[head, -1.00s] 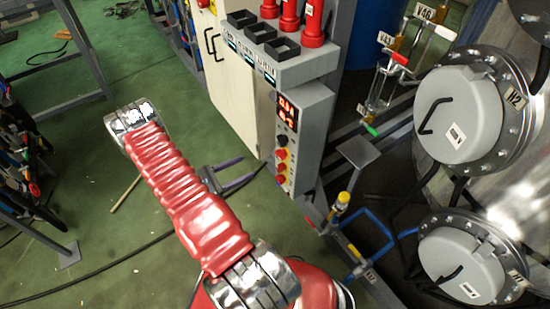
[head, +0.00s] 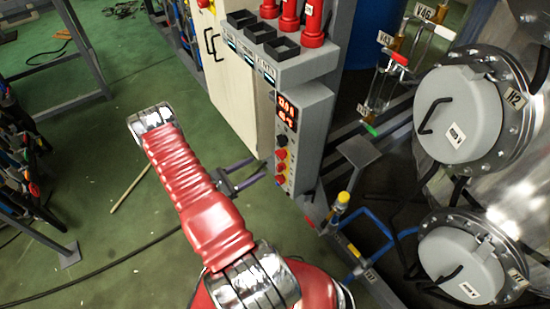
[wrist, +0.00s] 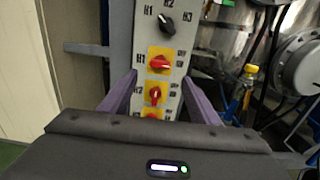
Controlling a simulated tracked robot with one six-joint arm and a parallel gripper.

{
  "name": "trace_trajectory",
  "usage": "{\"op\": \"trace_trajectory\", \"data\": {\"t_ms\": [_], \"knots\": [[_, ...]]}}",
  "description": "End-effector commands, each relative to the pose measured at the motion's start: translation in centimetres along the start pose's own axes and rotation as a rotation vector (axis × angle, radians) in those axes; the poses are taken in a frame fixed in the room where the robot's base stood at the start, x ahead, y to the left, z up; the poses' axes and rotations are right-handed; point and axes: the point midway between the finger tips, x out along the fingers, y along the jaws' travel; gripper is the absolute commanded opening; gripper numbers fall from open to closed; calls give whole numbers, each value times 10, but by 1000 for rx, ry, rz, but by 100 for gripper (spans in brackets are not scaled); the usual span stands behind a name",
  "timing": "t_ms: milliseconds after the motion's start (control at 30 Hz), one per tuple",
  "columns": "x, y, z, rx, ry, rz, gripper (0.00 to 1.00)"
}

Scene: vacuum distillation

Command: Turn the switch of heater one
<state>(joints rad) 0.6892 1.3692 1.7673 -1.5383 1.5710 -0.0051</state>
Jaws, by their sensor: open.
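The switch of heater one is a red knob on a yellow plate, labelled H1, on the grey control panel. It shows in the wrist view (wrist: 160,64) with its handle lying sideways, and small in the head view (head: 281,154). My gripper (wrist: 159,78) is open, its purple fingers on either side of the panel's lower knobs. The H1 knob lies between and slightly beyond the fingertips, untouched as far as I can see. In the head view my gripper (head: 258,168) is just left of the panel, partly behind my red arm.
Below H1 is a similar red knob labelled H2 (wrist: 154,95), its handle upright. A third red knob is partly hidden by my gripper body. A black selector knob (wrist: 167,22) is above. A lit display (head: 287,108) tops the panel. Blue pipes (head: 375,222) run at right.

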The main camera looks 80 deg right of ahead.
Motion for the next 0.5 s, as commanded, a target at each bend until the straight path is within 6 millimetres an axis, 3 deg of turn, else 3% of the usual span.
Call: {"op": "trace_trajectory", "data": {"t_ms": [500], "knots": [[70, 0, 0, 0, 0, -3, 56]]}}
